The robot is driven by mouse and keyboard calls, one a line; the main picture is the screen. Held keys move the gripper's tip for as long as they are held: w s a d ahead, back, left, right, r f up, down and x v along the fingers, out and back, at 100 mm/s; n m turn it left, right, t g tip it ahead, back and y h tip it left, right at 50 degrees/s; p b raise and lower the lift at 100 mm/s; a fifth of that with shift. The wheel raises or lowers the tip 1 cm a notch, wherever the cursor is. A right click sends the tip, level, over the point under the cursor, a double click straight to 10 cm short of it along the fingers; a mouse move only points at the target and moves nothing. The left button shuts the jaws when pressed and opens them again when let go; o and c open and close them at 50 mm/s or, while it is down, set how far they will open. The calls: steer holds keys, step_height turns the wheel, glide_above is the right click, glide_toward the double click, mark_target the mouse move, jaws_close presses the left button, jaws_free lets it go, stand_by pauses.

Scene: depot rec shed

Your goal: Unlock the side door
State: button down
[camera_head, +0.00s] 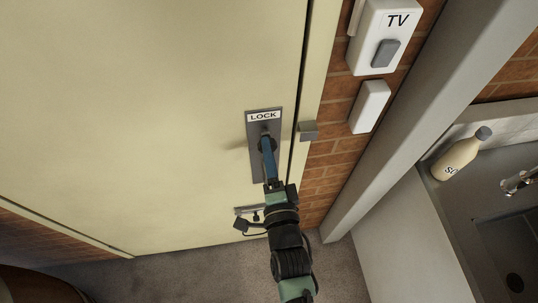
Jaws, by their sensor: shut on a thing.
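The side door (170,110) is a pale cream panel and looks closed against its frame. A grey plate marked LOCK (264,116) is fixed near its right edge. A blue lever (268,150) sits on the plate and points down toward my gripper (271,183). My gripper is at the lower end of the lever and is shut on it. The fingertips are small in view and partly hidden by my wrist. A small grey block (308,131) is on the frame to the right of the plate.
A white TV switch box (384,38) and a smaller white box (370,106) are on the brick wall to the right. A soap bottle (458,156) stands by a sink (510,255) at far right. Grey floor (170,278) is clear below the door.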

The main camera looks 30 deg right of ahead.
stand_by(0.6)
steer(key=shift+c, duration=1.4)
jaws_free()
steer(key=shift+s, duration=0.1)
steer(key=b+v, duration=0.3)
steer(key=v, duration=0.9)
steer(key=shift+s, duration=0.4)
steer(key=shift+a, duration=0.1)
